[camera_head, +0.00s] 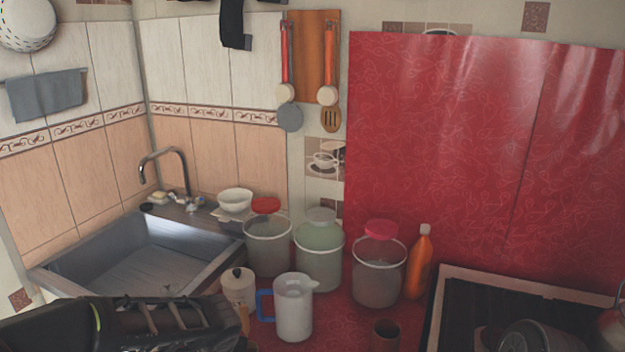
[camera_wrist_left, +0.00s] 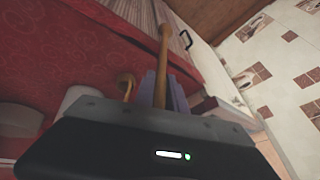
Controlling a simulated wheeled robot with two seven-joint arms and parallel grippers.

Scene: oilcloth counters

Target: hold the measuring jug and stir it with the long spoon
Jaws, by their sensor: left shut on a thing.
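The white measuring jug (camera_head: 293,307), with its blue handle on the left, stands upright on the red counter in the head view. My left gripper (camera_head: 222,330) comes in low from the left and is left of the jug, apart from it. In the left wrist view the gripper (camera_wrist_left: 166,92) is shut on a long wooden stick, which looks like the handle of the long spoon (camera_wrist_left: 164,50). My right gripper is not in view.
A pale canister (camera_head: 237,284) stands close to the gripper, left of the jug. Several lidded tubs (camera_head: 376,285) and an orange bottle (camera_head: 419,265) stand behind. A brown cup (camera_head: 385,337) is right of the jug. The sink (camera_head: 140,262) is left, the dark hob (camera_head: 470,310) right.

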